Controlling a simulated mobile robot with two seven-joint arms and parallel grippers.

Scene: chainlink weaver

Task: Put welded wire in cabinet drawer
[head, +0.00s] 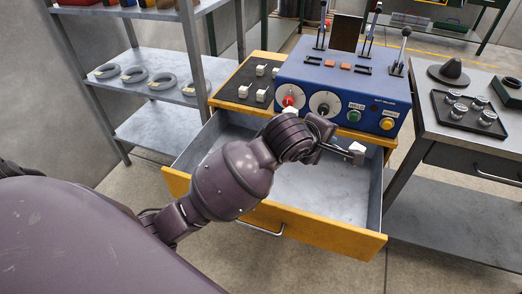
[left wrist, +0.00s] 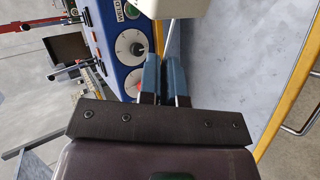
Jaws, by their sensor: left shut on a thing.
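My left gripper (head: 350,154) reaches over the open drawer (head: 293,197) of the cabinet, which has a yellow front and a bare grey inside. It is shut on a small white piece (head: 357,147), held above the drawer floor. In the left wrist view the gripper's blue-grey fingers (left wrist: 163,70) are close together. The white piece (left wrist: 172,8) shows at the top edge, partly cut off. I cannot make out the welded wire itself on it. My right gripper is not in view.
A blue welding control box (head: 345,90) with knobs and levers stands on the cabinet, beside a black mat (head: 236,82) with similar white pieces. A shelf with grey coils (head: 161,81) is at left. A workbench (head: 440,122) with a black tray is at right.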

